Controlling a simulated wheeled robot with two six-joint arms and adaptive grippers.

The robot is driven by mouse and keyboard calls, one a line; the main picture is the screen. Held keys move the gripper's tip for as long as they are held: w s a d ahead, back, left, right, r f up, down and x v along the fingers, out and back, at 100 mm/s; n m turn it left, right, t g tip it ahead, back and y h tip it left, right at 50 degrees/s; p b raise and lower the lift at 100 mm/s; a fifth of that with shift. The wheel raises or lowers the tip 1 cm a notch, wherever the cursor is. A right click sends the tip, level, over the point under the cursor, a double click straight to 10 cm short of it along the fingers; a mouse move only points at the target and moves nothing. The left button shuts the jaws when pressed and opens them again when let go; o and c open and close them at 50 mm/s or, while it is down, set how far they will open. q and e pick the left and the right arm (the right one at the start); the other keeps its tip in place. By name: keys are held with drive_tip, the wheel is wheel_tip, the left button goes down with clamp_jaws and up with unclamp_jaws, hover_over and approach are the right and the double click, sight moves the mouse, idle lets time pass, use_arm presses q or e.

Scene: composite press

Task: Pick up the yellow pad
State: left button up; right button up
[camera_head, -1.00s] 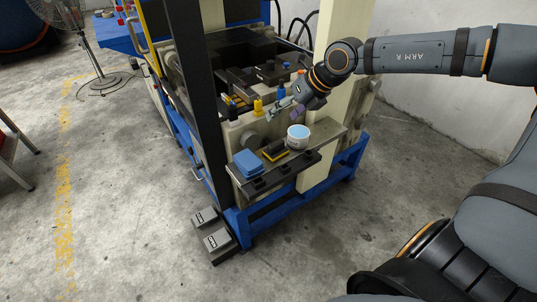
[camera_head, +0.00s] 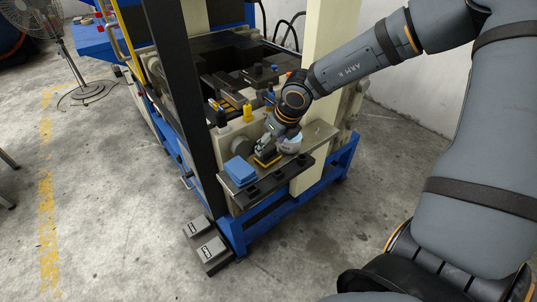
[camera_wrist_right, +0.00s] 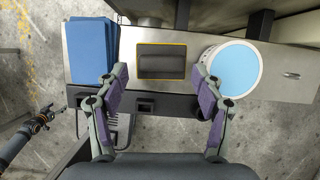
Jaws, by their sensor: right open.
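The yellow pad shows as a dark rectangular block with a thin yellow edge (camera_head: 267,161), lying on the grey shelf at the front of the press. In the right wrist view the pad (camera_wrist_right: 161,62) lies between and just beyond my right fingertips. My right gripper (camera_head: 264,147) is open, close to the pad, and empty. Its two fingers (camera_wrist_right: 161,75) stand apart, one toward each side of the pad. In the right wrist view, my left gripper (camera_wrist_right: 55,111) is small at the lower left, and its opening is unclear.
A blue stack of pads or cloths (camera_head: 240,171) lies left of the pad. A white tub with a light blue top (camera_wrist_right: 234,69) stands right of it, close to my right finger.

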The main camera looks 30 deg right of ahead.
sight(268, 148)
drive_tip(key=x, duration=0.4)
drive_tip(key=shift+w+d+p, duration=0.1)
drive_tip(key=shift+w+p, duration=0.05)
drive_tip(key=shift+p, duration=0.15)
drive_tip(key=shift+r, duration=0.1)
drive_tip(key=c, duration=0.9)
drive_tip(key=shift+c, duration=0.3)
